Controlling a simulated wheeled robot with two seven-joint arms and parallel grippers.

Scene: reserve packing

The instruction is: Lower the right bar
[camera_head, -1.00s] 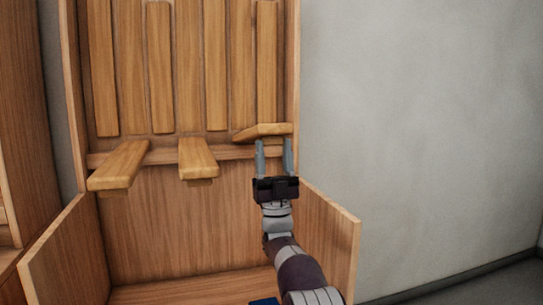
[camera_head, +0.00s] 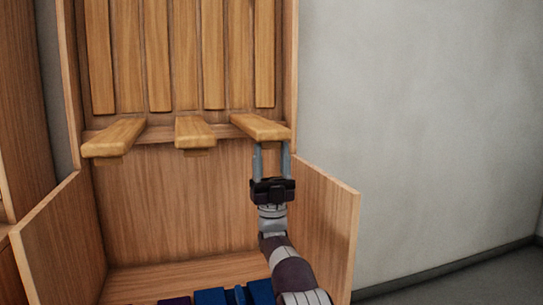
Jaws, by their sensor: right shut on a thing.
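The right bar (camera_head: 261,127) is a wooden bar sticking out toward me from the right side of the wooden cabinet's back. It lies about as flat as the middle bar (camera_head: 194,131) and the left bar (camera_head: 115,137). My right gripper (camera_head: 271,147) is at the front end of the right bar, coming from below, its two fingers shut on it. The fingertips are partly hidden at the bar's front edge. My left gripper is not in view.
Upright wooden slats (camera_head: 158,60) line the cabinet back above the bars. Low side walls (camera_head: 328,225) flank the lower bin, where several blue and purple things (camera_head: 211,297) show at the bottom edge. A grey wall (camera_head: 420,120) stands to the right.

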